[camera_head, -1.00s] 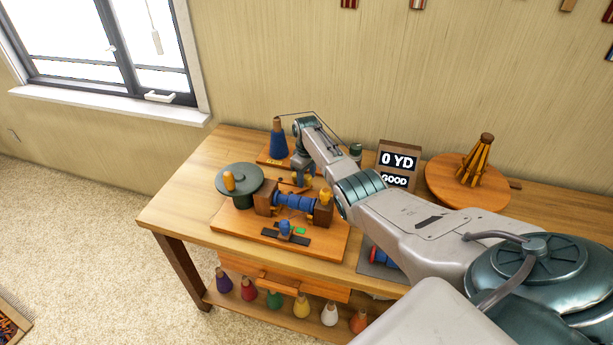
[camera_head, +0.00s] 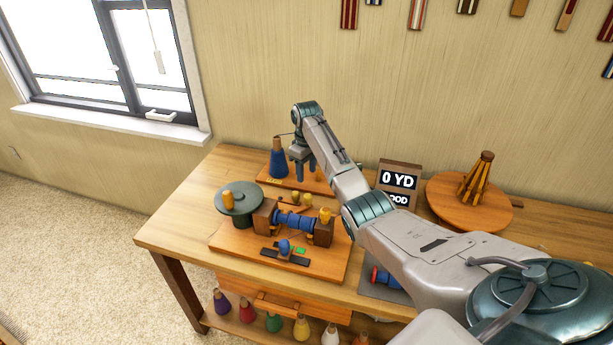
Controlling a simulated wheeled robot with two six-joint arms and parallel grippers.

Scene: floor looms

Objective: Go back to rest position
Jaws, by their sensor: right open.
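My right arm reaches in from the lower right over the wooden table. My right gripper (camera_head: 306,170) points down above the back part of the table, beside the blue thread cone (camera_head: 278,160). Its fingers are apart, and I see nothing between them. Below and in front of it is the winder board (camera_head: 232,243) with a blue-wound spool (camera_head: 295,222) held between two brown blocks. My left gripper is not in view.
A grey-green disc (camera_head: 240,200) with an orange knob stands left of the spool. A sign reading 0 YD (camera_head: 399,182) and a round wooden stand (camera_head: 440,190) are to the right. Several coloured cones sit on the lower shelf. The table's left end (camera_head: 185,225) is clear.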

